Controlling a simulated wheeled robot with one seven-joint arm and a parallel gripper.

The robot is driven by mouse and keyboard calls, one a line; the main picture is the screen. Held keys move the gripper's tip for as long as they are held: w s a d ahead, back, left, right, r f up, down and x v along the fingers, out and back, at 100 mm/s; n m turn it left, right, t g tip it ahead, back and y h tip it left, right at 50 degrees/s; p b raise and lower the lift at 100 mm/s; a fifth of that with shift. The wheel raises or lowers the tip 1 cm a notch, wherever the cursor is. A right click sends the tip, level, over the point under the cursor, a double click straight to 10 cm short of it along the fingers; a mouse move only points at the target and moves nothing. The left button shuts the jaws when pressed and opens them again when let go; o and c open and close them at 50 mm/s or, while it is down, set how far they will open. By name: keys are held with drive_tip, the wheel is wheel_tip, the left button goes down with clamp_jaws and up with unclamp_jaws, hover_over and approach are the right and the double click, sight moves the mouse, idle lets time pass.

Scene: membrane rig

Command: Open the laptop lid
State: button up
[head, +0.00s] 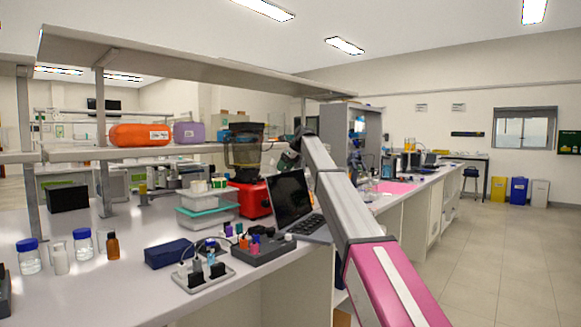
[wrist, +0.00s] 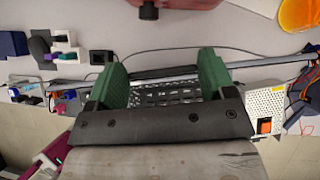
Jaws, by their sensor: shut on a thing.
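The laptop stands on the bench with its lid raised. The dark screen of the laptop lid (head: 287,196) stands steeply behind the keyboard (head: 312,225), which is partly covered by my arm. My gripper (head: 289,160) is at the top of the lid, partly hidden by my arm links. In the wrist view, the green fingers of my gripper (wrist: 162,76) stand apart on either side of the laptop, with its keyboard (wrist: 165,94) showing between them. The gripper is shut on the lid, though the exact contact is hard to see.
A red blender (head: 251,198) stands close behind the laptop. A power strip with plugs (head: 203,277) and a dark rack with coloured caps (head: 257,248) lie in front of it. Clear boxes (head: 206,210) stand to the left. A shelf (head: 160,52) runs overhead.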

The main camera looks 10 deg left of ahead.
drive_tip(key=shift+w+a, duration=0.15)
drive_tip(key=shift+a, duration=0.1)
drive_tip(key=o, duration=1.2)
drive_tip(key=shift+o, duration=0.2)
drive_tip(key=v, duration=1.1)
drive_tip(key=shift+f, duration=0.1)
